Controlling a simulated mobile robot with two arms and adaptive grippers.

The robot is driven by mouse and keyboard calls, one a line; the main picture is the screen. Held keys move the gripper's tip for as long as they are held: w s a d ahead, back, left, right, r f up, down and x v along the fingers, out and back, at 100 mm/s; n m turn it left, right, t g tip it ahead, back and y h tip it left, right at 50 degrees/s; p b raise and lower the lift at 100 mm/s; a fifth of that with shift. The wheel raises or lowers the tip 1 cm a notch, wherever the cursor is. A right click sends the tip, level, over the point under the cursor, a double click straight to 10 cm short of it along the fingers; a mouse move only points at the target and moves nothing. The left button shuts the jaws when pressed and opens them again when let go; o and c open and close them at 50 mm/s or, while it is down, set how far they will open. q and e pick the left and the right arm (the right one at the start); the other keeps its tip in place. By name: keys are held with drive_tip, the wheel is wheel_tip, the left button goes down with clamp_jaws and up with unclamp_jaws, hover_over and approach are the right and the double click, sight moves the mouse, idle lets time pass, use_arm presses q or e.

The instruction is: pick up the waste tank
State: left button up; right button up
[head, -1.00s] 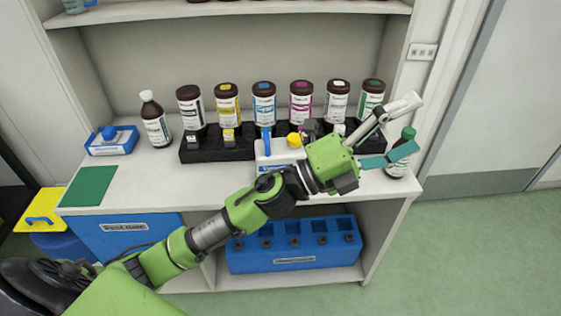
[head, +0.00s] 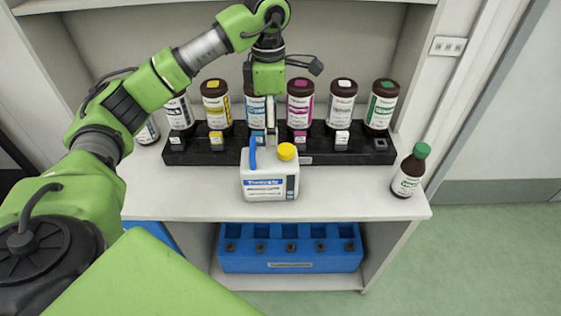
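A white tank with a yellow cap, a blue handle and a blue-and-white label (head: 265,187) stands upright on the counter, in front of the black bottle rack. I take it to be the waste tank; its label is too small to read. My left gripper (head: 271,138) points down just behind and above the tank's top, between handle and cap. Its fingers are seen edge-on, so I cannot tell their opening or whether they touch the tank. My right gripper is not in view.
The black rack (head: 230,157) holds several brown ink bottles and small capped items behind the tank. A brown bottle with a green cap (head: 408,175) stands near the counter's right edge. A blue slotted box (head: 290,263) sits on the lower shelf. Counter beside the tank is free.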

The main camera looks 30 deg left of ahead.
sight(269, 158)
use_arm(q)
drive_tip(key=f, duration=0.3)
drive_tip(key=s+f+p, duration=0.1)
drive_tip(key=f, duration=0.2)
drive_tip(key=shift+s+a+f, duration=0.1)
drive_tip(key=shift+s+f, duration=0.1)
drive_tip(key=shift+f, duration=0.1)
wheel_tip(269, 158, down, 3)
drive_tip(key=shift+f+p, duration=0.1)
drive_tip(key=shift+p, duration=0.8)
wheel_tip(269, 158, down, 2)
drive_tip(key=shift+w+f+p, duration=0.15)
drive_tip(key=shift+p, duration=0.2)
drive_tip(key=shift+f, duration=0.5)
drive_tip(key=shift+c, duration=0.2)
drive_tip(key=c, duration=1.6)
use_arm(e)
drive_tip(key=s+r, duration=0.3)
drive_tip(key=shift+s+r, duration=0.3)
use_arm(q)
drive_tip(key=shift+w, duration=0.1)
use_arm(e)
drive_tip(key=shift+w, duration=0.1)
